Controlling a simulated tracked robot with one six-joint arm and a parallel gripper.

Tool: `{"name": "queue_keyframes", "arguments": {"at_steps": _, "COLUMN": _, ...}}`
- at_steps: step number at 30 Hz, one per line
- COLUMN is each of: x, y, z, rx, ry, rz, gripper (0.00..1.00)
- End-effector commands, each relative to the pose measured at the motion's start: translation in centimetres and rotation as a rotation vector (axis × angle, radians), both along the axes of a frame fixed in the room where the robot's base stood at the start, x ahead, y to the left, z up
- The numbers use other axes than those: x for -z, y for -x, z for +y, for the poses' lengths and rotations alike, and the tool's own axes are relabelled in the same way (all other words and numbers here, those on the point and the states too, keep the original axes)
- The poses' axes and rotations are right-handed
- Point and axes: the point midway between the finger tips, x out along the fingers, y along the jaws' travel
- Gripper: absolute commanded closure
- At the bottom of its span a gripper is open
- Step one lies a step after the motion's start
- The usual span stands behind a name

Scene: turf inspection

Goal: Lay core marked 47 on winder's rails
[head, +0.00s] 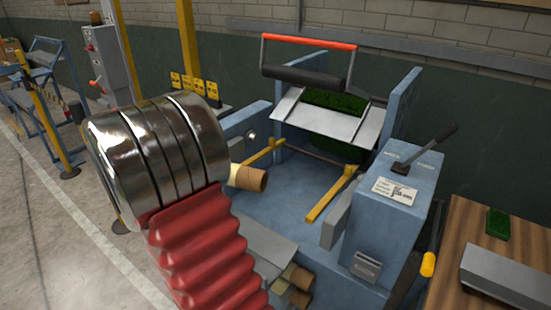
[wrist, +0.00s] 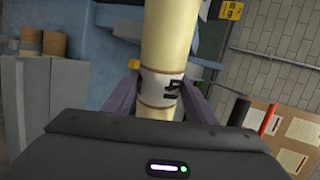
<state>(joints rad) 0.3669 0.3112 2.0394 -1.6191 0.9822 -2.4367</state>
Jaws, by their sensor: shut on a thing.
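My gripper (wrist: 160,98) is shut on a cream cardboard core (wrist: 170,35), one finger on each side. The core has a white label band with dark marks turned sideways, partly cut off, so I cannot read the number surely. In the head view the brown open end of the core (head: 252,179) pokes out to the right of my metal wrist, which hides my fingers. The blue winder (head: 310,190) stands behind, with two yellow rails (head: 333,194). The core's end appears near the left rail (head: 262,155); I cannot tell the gap. Nothing lies on the rails.
More cores (head: 298,276) stick out of a grey holder at the winder's front; they also show in the wrist view (wrist: 55,43). A lever box (head: 390,205) rises right of the rails. A red-topped frame with a black roller (head: 305,77) stands above. A wooden table (head: 480,245) is at right.

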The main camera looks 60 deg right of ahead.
Motion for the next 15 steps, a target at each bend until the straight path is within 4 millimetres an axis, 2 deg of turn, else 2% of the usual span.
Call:
{"name": "queue_keyframes", "arguments": {"at_steps": 3, "x": -1.7, "y": 1.9, "z": -2.6, "rx": 0.037, "ry": 0.004, "rz": -0.005, "gripper": 0.85}}
{"name": "queue_keyframes", "arguments": {"at_steps": 15, "x": -6.5, "y": 8.8, "z": -10.0, "rx": 0.147, "ry": 0.015, "rz": -0.004, "gripper": 0.85}}
